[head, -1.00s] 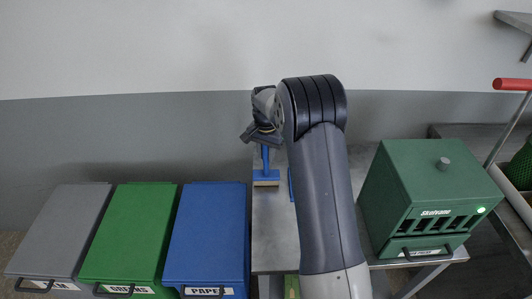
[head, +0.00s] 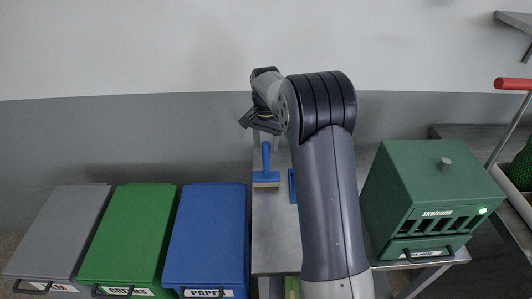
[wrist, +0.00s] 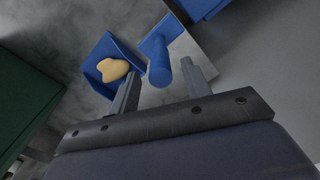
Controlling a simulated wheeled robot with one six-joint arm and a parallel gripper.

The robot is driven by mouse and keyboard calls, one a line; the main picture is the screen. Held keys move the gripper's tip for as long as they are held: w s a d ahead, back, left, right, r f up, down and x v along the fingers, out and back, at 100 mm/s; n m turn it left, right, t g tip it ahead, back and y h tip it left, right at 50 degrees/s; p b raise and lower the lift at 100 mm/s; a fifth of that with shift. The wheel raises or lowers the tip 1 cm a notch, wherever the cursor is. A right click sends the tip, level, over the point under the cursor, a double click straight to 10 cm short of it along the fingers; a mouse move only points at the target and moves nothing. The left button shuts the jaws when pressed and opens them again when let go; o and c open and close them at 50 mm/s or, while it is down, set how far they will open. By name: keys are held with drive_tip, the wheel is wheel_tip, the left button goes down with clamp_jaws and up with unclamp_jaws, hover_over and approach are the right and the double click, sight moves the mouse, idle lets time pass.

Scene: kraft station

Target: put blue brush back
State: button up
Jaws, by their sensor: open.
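The blue brush (head: 266,178) stands upright on the grey metal table (head: 272,230), bristles down and handle up. Its round handle (wrist: 159,67) points towards my gripper in the wrist view. My gripper (head: 257,121) is open and empty, just above the handle in the head view. In the wrist view the handle's end shows between and just beyond the open fingertips (wrist: 165,78), with gaps on both sides. A blue dustpan (wrist: 99,48) holding a pale yellow lump (wrist: 112,70) lies beside the brush. In the head view my arm mostly hides the dustpan (head: 292,187).
Grey (head: 62,230), green (head: 130,235) and blue (head: 208,232) lidded bins stand left of the table. A dark green box (head: 430,185) with slots and a lit green lamp stands on the right. A grey wall is behind.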

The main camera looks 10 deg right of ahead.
wheel_tip(320, 180, up, 7)
drive_tip(key=shift+f, duration=0.2)
idle(0.5)
